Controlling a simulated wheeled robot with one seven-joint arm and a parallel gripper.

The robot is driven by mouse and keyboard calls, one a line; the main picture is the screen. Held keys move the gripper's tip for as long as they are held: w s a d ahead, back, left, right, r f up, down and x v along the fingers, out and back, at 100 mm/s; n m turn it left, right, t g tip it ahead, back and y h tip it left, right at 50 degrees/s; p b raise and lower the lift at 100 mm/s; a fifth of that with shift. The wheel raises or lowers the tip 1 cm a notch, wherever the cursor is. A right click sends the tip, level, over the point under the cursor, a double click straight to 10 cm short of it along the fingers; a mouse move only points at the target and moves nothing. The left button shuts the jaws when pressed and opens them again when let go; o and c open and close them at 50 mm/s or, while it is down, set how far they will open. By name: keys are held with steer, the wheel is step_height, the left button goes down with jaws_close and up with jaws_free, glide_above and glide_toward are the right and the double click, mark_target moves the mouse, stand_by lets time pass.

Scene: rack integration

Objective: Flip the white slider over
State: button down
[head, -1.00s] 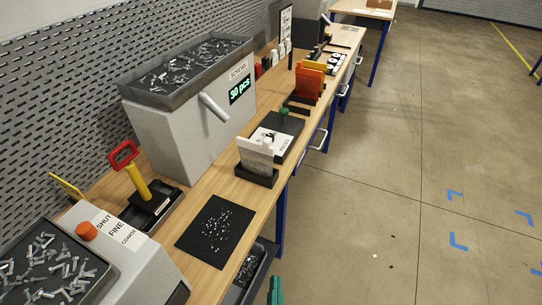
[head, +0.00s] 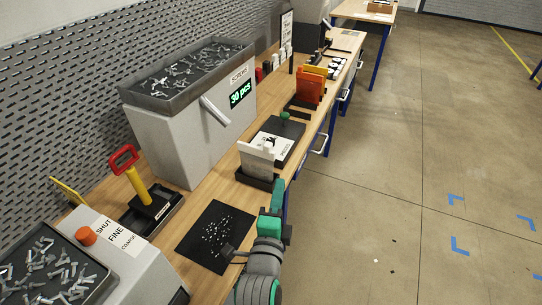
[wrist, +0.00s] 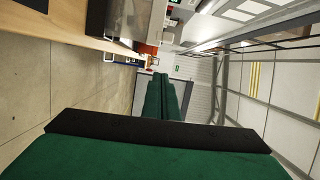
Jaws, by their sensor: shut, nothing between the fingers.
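A white upright piece (head: 257,158) with an uneven top edge, which looks like the white slider, stands in a black holder (head: 252,180) near the front edge of the workbench. My gripper (head: 279,184) is at the bench's front edge, just to the right of and in front of this holder. Its green fingers are shut and empty. I cannot tell whether they touch the holder. In the wrist view the fingers (wrist: 161,76) lie together and point into the room. The white piece is not clearly visible there.
A grey screw dispenser (head: 185,130) reading 30 pcs stands behind. A red-and-yellow handled tool (head: 137,175) stands left. A board with a green knob (head: 284,115) and orange parts (head: 309,86) are farther along. Floor at right is free.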

mark_target(274, 156)
steer(key=shift+m, duration=0.3)
steer(key=w, duration=0.4)
steer(key=w+a, duration=0.1)
steer(key=w, duration=0.6)
steer(key=shift+w+a+r, duration=0.3)
steer(key=shift+w+r, duration=0.1)
